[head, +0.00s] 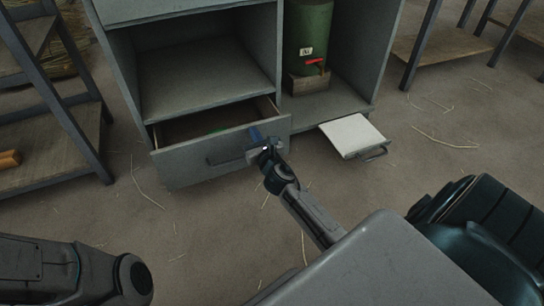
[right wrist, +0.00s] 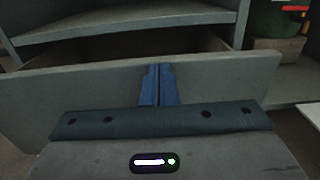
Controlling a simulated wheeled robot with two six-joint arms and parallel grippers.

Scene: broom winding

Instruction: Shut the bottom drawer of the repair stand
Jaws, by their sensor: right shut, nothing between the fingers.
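The bottom drawer (head: 185,164) of the grey repair stand (head: 208,78) is partly pulled out, with its dark inside showing behind the front panel. A dark bar handle (head: 226,157) is on its front. My right gripper (head: 256,136) is shut and empty, its blue fingers against or just in front of the drawer front's upper right part. In the right wrist view the shut blue fingers (right wrist: 158,84) overlap the drawer front (right wrist: 90,88); I cannot tell if they touch it. My left arm shows at the lower left, but its fingers are not in view.
A green tank (head: 307,32) with a red tap stands on a wooden block in the stand's right bay. A white panel with a handle (head: 353,136) sticks out low on the right. A shelf rack (head: 50,150) stands at left. Straw lies on the open floor.

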